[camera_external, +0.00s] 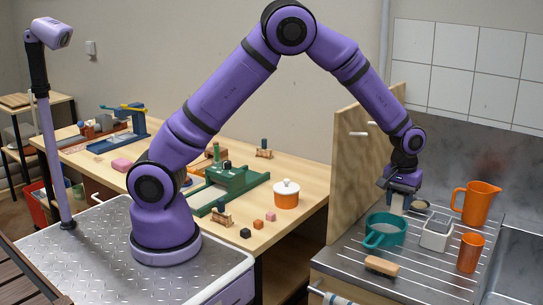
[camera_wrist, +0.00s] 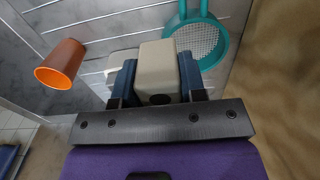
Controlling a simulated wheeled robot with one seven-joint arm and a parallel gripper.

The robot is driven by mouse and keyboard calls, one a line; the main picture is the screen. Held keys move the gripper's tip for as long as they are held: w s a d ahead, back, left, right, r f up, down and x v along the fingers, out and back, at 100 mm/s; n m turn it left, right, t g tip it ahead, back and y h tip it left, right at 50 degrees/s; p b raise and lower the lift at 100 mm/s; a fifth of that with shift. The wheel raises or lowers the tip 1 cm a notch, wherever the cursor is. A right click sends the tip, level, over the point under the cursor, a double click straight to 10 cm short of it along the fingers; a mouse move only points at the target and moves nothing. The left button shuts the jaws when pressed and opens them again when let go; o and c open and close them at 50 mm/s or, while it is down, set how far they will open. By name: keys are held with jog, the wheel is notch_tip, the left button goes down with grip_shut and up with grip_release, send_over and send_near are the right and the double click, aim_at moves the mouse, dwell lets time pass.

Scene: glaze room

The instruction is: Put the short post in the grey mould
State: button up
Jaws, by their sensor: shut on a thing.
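My gripper (camera_external: 398,196) is shut on the short post, a pale beige block, above the ribbed metal drainboard. In the wrist view the short post (camera_wrist: 159,70) sits between the two blue fingers of my gripper (camera_wrist: 157,88). The external view shows the post's lower part (camera_external: 397,205) below the fingers. What seems to be the grey mould (camera_external: 437,233), a pale square open box, stands on the drainboard to the right of and below my gripper. In the wrist view a pale thing (camera_wrist: 121,58), likely the mould, is mostly hidden behind the post and a finger.
A teal strainer (camera_external: 384,239) lies left of the mould. An orange cup (camera_external: 469,254) and orange jug (camera_external: 477,203) stand to its right. A brush (camera_external: 382,266) lies in front. A small round tan-topped thing (camera_external: 421,205) is near my gripper. A wooden panel (camera_external: 358,165) rises at left.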

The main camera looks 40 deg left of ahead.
jog(key=shift+s+f, duration=0.1)
jog(key=shift+f, duration=0.15)
jog(key=w+d, duration=0.3)
jog(key=w, duration=0.1)
jog(key=w+d+f, duration=0.1)
jog(key=w+d, duration=0.2)
jog(key=w, duration=0.1)
jog(key=w+d, duration=0.4)
jog(key=shift+f, duration=2.05)
jog(key=shift+f, duration=0.15)
jog(key=o, duration=1)
jog(key=shift+c, duration=0.2)
notch_tip(320, 180, up, 12)
jog(key=shift+r, duration=0.2)
